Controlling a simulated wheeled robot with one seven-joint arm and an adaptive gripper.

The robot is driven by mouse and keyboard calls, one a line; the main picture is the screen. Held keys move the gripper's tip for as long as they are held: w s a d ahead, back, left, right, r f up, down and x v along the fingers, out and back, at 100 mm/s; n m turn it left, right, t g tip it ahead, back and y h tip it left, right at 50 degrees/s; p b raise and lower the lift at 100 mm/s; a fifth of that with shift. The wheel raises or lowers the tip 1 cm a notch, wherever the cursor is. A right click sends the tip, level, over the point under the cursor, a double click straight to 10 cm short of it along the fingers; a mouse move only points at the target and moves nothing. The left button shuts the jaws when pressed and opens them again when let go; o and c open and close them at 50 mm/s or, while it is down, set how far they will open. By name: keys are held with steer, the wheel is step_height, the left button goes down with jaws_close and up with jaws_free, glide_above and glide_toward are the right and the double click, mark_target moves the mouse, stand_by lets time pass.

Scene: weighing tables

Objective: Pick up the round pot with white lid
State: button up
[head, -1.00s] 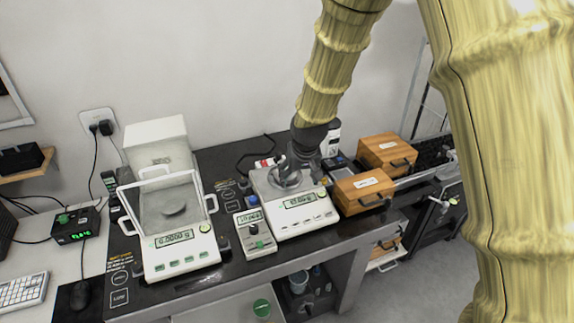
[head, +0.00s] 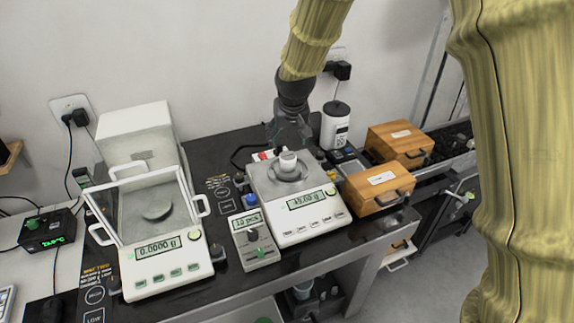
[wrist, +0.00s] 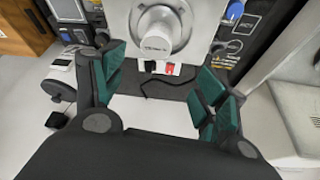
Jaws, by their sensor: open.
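The round pot with white lid (head: 287,162) stands upright on the round steel pan of the right-hand balance (head: 296,217). In the wrist view the pot (wrist: 157,38) shows at the top middle, beyond the fingertips. My gripper (head: 289,131) is behind and above the pot in the head view, apart from it. In the wrist view my gripper (wrist: 160,77) has its green-padded fingers spread wide, with nothing between them but the view of the bench and wall.
A balance with an open glass shield (head: 167,268) stands at the left. A small control box (head: 254,240) sits between the balances. Two wooden boxes (head: 380,187) and a white bottle with black cap (head: 335,128) stand to the right.

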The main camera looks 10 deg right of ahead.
glide_above(288, 156)
steer(key=s, duration=0.2)
steer(key=shift+w+a+f+p, duration=0.1)
steer(key=shift+f+p, duration=0.15)
steer(key=shift+f, duration=1.15)
steer(key=shift+w+a+f+p, duration=0.1)
steer(key=shift+f+p, duration=0.1)
steer(key=shift+f, duration=1.2)
steer(key=shift+s+d+p+x, duration=0.15)
steer(key=shift+p+x, duration=0.3)
steer(key=shift+x, duration=0.45)
steer(key=shift+s+d+p+x, duration=0.1)
steer(key=shift+p+x, duration=0.35)
steer(key=shift+x, duration=1.5)
steer(key=c, duration=1.1)
